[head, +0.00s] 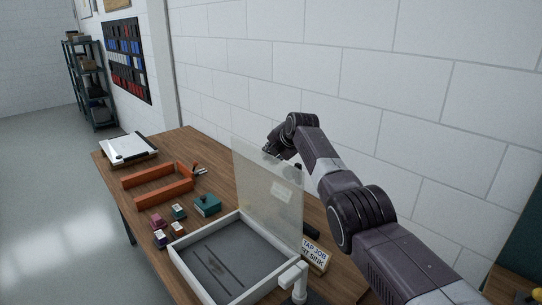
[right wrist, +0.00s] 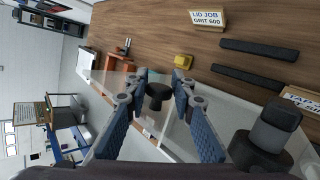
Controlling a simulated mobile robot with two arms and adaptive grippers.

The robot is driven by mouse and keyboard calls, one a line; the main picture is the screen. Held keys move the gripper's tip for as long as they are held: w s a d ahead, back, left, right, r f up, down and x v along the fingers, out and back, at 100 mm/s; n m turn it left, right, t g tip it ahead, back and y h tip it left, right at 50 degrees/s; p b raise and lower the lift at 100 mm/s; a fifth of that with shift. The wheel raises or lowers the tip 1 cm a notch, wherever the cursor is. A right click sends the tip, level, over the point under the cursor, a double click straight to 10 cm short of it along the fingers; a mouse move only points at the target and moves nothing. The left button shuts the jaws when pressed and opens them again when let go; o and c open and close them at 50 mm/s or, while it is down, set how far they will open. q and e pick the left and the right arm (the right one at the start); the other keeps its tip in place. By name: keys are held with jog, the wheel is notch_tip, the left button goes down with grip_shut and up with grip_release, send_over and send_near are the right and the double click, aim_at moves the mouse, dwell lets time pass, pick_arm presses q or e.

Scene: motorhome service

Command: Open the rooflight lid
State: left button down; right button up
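The rooflight (head: 182,257) is a white-framed box with a grey inside, on the wooden table. Its translucent lid (head: 268,195) stands raised, near upright, along the far side of the frame. My right gripper (head: 272,150) is behind the lid's upper edge, partly hidden. In the right wrist view its two fingers (right wrist: 159,80) are spread, with a dark round knob (right wrist: 158,97) between them and no clear contact. The lid's pale sheet (right wrist: 182,140) also shows there below the fingers. My left gripper is not in view.
An orange frame (head: 158,191), a teal block (head: 207,205) and several small blocks lie left of the rooflight. A white tap-like post (head: 294,277) stands close in front. A "LID JOB" sign (right wrist: 207,19) and dark strips (right wrist: 258,49) lie on the table. A block wall is behind.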

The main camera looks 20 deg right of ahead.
jog(key=o, duration=0.4)
jog(key=shift+f, duration=0.35)
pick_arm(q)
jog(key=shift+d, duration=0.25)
pick_arm(e)
jog(key=shift+r, duration=0.1)
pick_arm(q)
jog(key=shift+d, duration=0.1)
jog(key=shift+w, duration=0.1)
pick_arm(e)
jog(key=v, duration=1.2)
jog(key=shift+w, duration=0.1)
